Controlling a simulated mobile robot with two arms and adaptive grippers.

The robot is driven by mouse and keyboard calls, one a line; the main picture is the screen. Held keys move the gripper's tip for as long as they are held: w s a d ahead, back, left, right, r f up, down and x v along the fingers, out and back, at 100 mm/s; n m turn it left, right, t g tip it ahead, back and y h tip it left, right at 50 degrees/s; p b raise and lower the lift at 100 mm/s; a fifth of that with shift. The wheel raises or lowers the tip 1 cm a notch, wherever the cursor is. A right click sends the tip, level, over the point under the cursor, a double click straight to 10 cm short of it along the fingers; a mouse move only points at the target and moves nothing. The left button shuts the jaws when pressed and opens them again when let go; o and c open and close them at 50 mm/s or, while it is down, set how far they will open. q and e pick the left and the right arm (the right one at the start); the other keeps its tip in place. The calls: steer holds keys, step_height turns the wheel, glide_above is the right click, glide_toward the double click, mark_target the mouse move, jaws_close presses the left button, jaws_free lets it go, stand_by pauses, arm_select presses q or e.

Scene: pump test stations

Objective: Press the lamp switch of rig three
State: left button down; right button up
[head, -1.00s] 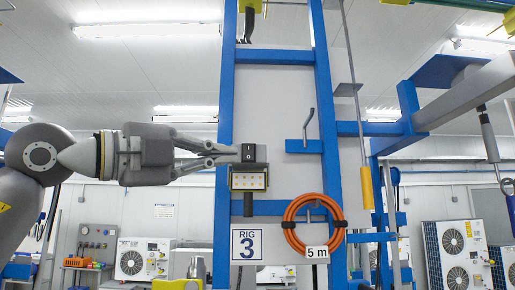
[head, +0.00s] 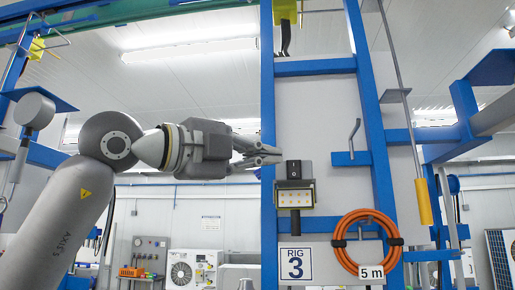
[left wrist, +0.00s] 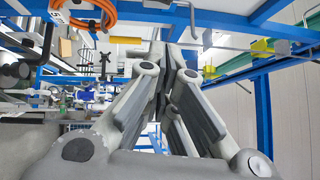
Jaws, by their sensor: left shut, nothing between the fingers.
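The lamp of rig three (head: 294,194) is a dark-framed panel with several yellowish spots, on the blue frame above the sign "RIG 3" (head: 295,264). A dark box with a small switch (head: 308,169) sits on top of the lamp. My left gripper (head: 279,155) is shut and empty, pointing right, its fingertips just left of the box's upper edge. I cannot tell whether they touch it. In the left wrist view the shut fingers (left wrist: 173,40) point up the picture; I cannot make out the switch there. My right gripper is not in view.
A coiled orange hose (head: 345,240) hangs right of the lamp, with a "5 m" tag (head: 370,273). A grey hooked handle (head: 354,134) and a hanging yellow grip (head: 424,202) are farther right. Blue posts (head: 268,90) flank the pale panel.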

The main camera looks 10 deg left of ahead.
mark_target(291, 161)
arm_select(q)
steer(key=w+d+p, duration=0.1)
steer(key=w+p, duration=0.1)
steer(key=w, duration=0.1)
steer(key=w+d+p, duration=0.2)
steer(key=w, duration=0.1)
steer(key=w+d+r+p, duration=0.1)
steer(key=w+d+p, duration=0.1)
steer(key=w, duration=0.1)
steer(key=shift+p, duration=0.3)
steer(key=shift+s, duration=0.15)
